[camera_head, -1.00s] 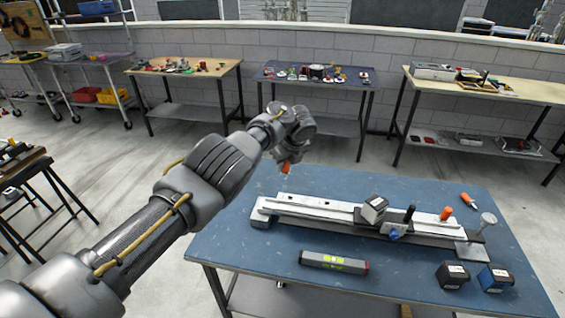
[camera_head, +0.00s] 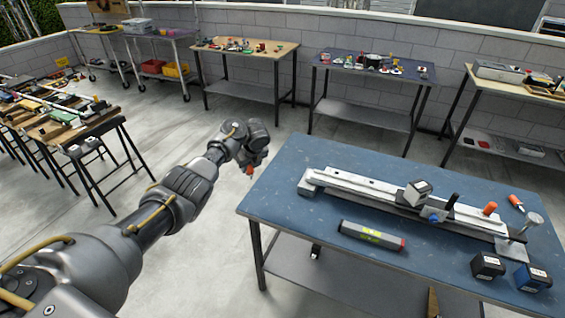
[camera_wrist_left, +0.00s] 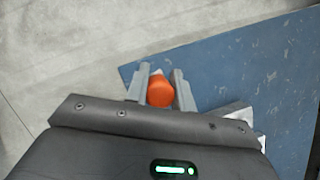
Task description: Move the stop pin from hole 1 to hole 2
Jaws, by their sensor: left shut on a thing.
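My left gripper (camera_head: 251,172) is shut on an orange-headed pin (camera_head: 249,170), beside the left edge of the blue table. In the left wrist view the round orange head (camera_wrist_left: 160,91) sits between the two grey fingers (camera_wrist_left: 161,84). The pin's lower part is hidden there. The long metal rail fixture (camera_head: 365,187) lies on the table, to the right of the gripper and apart from it. Small dark marks show on the rail's left part, too small to read as numbered holes. My right gripper is not in view.
The blue table (camera_head: 292,205) also holds a dark level (camera_head: 372,236), a block (camera_head: 417,192) on the rail, an orange knob (camera_head: 490,208), an orange-handled tool (camera_head: 516,202) and two dark cubes (camera_head: 487,265). Open floor lies left of the table.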

